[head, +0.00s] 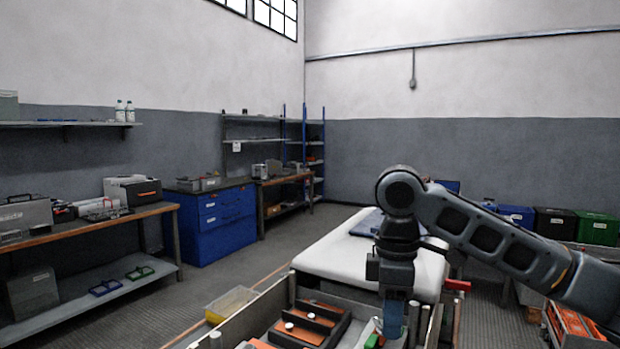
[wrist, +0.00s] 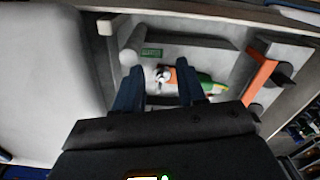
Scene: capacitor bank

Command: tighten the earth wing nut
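What looks like the earth wing nut (wrist: 163,73) is a small pale piece with dark parts, between my fingertips in the wrist view. A green and yellow piece (wrist: 212,87), probably the earth lead, lies just right of it, with a bit of orange beside it. My gripper (wrist: 160,67) points down into the tray-like enclosure with its two blue fingers apart, one on each side of the nut. I cannot tell whether they touch it. In the head view my gripper (head: 392,320) is over the enclosure's right part and hides the nut.
The enclosure wall (wrist: 95,60) runs close by my fingers. A grey cylinder (wrist: 131,38) and a green label (wrist: 151,52) are near the fingertips. Orange-topped units with white knobs (head: 288,326) fill the enclosure's left part.

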